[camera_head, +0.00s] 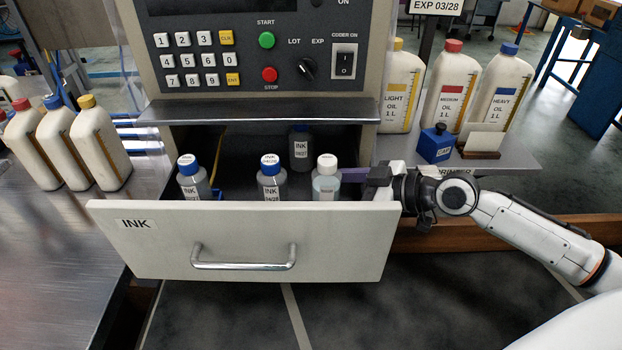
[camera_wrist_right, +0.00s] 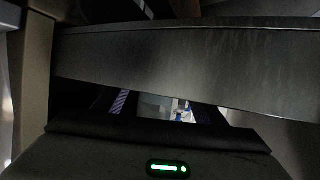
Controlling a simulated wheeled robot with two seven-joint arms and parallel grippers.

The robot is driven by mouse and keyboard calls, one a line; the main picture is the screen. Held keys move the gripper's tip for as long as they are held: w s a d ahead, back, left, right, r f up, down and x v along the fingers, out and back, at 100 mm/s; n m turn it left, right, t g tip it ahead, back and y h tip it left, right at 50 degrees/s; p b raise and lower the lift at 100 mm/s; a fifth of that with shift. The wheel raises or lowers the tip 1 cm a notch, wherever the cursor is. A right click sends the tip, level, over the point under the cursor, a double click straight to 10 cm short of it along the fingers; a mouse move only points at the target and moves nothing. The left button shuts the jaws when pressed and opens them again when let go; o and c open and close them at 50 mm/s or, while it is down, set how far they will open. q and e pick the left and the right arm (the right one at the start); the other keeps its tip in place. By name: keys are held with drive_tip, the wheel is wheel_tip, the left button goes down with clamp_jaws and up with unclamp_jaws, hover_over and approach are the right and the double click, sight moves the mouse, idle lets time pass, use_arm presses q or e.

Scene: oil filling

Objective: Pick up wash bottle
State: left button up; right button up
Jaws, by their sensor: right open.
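The wash bottle (camera_head: 326,185) has a white cap, a clear body and a label. It stands upright at the right end of the open drawer marked INK (camera_head: 150,245). The drawer front hides its lower part. My right gripper (camera_head: 358,177) is just right of the wash bottle, at about the height of its body. The gripper is open; I cannot tell whether a finger touches the bottle. In the right wrist view, a dark grey panel (camera_wrist_right: 200,65) blocks most of the scene, and the bottle is not clearly visible. My left gripper is not in view.
Two blue-capped ink bottles (camera_head: 191,180) (camera_head: 271,182) stand left of the wash bottle, with a darker bottle (camera_head: 300,150) behind. The machine's metal ledge (camera_head: 260,110) overhangs the drawer. Oil jugs (camera_head: 452,88) stand on the right shelf.

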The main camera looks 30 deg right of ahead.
drive_tip(key=shift+w+a+f, duration=0.1)
drive_tip(key=shift+w+f, duration=0.05)
drive_tip(key=c, duration=1.3)
